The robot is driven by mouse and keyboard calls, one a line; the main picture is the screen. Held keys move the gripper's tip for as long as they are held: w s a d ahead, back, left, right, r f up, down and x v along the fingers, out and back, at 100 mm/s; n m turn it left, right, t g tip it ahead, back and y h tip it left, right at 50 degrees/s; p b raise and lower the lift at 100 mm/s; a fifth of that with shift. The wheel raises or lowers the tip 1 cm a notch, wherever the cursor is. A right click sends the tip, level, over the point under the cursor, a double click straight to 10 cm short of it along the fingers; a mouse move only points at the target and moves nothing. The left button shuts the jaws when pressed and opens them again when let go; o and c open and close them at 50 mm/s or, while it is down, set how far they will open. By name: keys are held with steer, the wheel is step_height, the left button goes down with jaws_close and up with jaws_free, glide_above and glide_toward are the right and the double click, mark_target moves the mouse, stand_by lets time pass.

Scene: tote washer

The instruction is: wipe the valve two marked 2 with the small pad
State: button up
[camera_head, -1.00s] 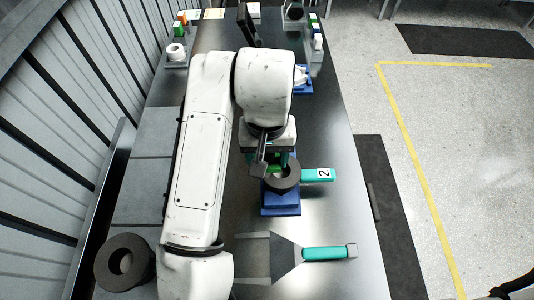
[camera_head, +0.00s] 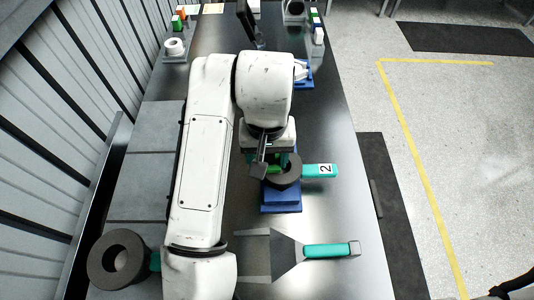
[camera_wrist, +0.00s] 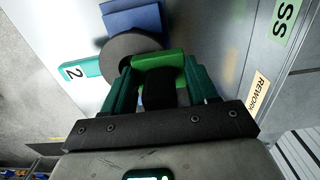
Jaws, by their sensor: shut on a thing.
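Valve two has a blue base (camera_head: 281,203), a dark grey round body (camera_head: 287,183) and a teal handle marked 2 (camera_head: 320,170) pointing right. In the wrist view its dark round body (camera_wrist: 118,50) and its handle marked 2 (camera_wrist: 75,71) show just beyond the fingers. My gripper (camera_wrist: 160,82) is shut on the small pad, a bright green block (camera_wrist: 158,59) between the teal fingers. The pad is right at the dark body's edge and seems to touch it, though contact is not clear. In the head view my gripper (camera_head: 276,163) is over the valve's left side, partly hidden by my wrist.
A scraper with a teal handle (camera_head: 325,250) lies in front of the valve. A large dark ring (camera_head: 107,265) is at front left. Another blue-based fixture (camera_head: 305,75) stands behind. Small blocks and a white roll (camera_head: 174,47) are at far left. The bench right of the handle is clear.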

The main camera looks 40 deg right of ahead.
steer(key=shift+f, duration=0.3)
steer(key=shift+w, duration=0.1)
steer(key=shift+w+d, duration=0.45)
steer(key=shift+w, duration=0.05)
steer(key=shift+s, duration=0.1)
steer(key=shift+s+a, duration=0.5)
steer(key=shift+s, duration=0.05)
steer(key=shift+r, duration=0.1)
